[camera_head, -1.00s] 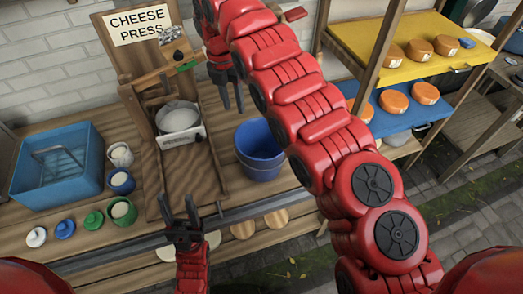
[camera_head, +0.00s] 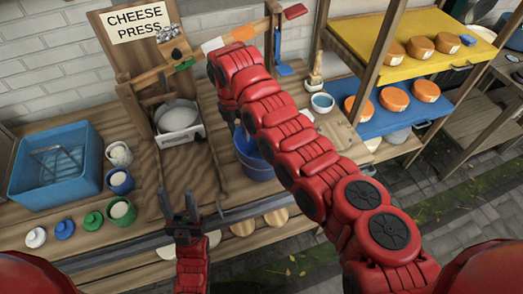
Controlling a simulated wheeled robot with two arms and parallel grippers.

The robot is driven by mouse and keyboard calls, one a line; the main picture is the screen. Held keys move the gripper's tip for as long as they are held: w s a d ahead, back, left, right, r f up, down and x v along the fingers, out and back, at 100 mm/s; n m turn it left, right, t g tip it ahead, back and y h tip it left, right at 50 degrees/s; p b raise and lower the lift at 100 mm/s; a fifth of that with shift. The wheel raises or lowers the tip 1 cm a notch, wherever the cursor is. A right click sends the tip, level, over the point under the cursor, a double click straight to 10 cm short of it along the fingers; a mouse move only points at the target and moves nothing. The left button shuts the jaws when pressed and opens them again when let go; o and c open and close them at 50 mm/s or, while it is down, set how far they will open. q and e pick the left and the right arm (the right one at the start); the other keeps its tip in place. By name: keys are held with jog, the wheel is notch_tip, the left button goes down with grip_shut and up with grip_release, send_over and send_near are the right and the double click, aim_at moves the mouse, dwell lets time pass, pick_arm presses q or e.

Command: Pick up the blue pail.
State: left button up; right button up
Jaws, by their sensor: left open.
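The blue pail (camera_head: 257,170) stands on the wooden bench, right of the cheese press. My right forearm crosses in front of it and hides part of its rim and right side. My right gripper (camera_head: 235,124) is just above the pail's rim at its left. It is mostly hidden behind my own arm, so I cannot see whether its fingers are apart or touch the pail. My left gripper (camera_head: 180,213) is open and empty, fingers pointing up, at the bench's front edge to the left of the pail.
At left are a blue basin (camera_head: 58,165), small cups and several lids. At right, a small blue bowl (camera_head: 322,102) and a brush stand on the bench, beside blue and yellow shelves of orange cheeses.

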aim_at(242, 142)
jog(key=shift+s+f, duration=0.1)
jog(key=shift+f, duration=0.45)
jog(key=shift+f+p, duration=0.25)
jog(key=shift+p, duration=0.15)
jog(key=f, duration=0.1)
jog(key=f+p, duration=0.1)
jog(key=f, duration=0.2)
jog(key=shift+w+d+p, duration=0.25)
jog(key=shift+w+p, duration=0.05)
jog(key=shift+p, duration=0.1)
jog(key=shift+w+f, duration=0.1)
jog(key=shift+f, duration=0.3)
jog(key=shift+c, duration=0.3)
grip_shut()
